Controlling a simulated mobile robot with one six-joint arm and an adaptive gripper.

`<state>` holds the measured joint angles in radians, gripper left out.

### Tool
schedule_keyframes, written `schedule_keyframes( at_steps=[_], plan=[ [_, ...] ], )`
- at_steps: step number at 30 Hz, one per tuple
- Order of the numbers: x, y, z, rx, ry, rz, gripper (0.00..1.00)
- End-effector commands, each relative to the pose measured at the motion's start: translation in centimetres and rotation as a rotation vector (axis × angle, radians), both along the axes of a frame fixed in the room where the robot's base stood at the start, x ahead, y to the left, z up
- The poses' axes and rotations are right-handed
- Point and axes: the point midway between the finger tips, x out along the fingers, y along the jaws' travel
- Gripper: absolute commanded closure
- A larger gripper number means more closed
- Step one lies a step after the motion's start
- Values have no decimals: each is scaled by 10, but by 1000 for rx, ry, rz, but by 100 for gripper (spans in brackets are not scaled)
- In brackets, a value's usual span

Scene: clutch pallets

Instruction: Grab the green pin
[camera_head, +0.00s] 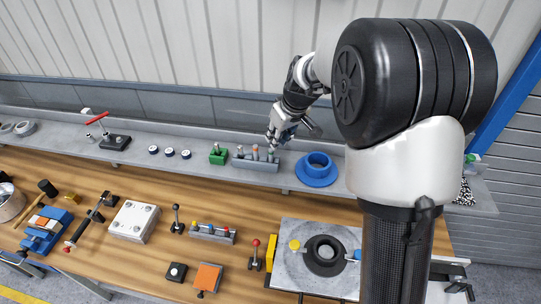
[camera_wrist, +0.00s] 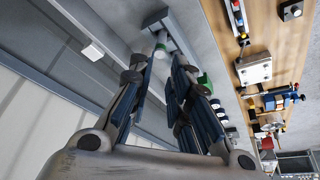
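My gripper (camera_head: 273,138) is above the right part of a grey block (camera_head: 256,165) on the back shelf. Several small upright pins stand in this block; their colours are hard to tell in the head view. In the wrist view a pale pin with a green band (camera_wrist: 160,50) shows beyond the fingertips, at the grey block (camera_wrist: 178,32). My gripper is open in the wrist view (camera_wrist: 160,70), its two fingers apart with a gap between them. I see nothing held. I cannot tell how far the fingertips are from the pin.
A green block (camera_head: 217,155) stands left of the grey block, and a blue ring (camera_head: 317,168) right of it. Three dark round pieces (camera_head: 169,152) lie further left. The wall is close behind the shelf. The wooden table (camera_head: 130,260) in front holds several tools and parts.

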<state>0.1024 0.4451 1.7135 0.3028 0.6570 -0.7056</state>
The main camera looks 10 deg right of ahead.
Motion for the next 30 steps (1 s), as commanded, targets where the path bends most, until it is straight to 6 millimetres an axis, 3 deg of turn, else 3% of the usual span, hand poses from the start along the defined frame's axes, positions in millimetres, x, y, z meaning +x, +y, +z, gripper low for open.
schedule_keyframes(
  at_steps=[4,12,21,30],
  plan=[
    [9,4,-26,0,3,0,82],
    [17,7,-44,0,0,0,82],
    [29,12,-82,-2,1,0,82],
    [32,13,-87,-1,-2,-1,82]
  ],
)
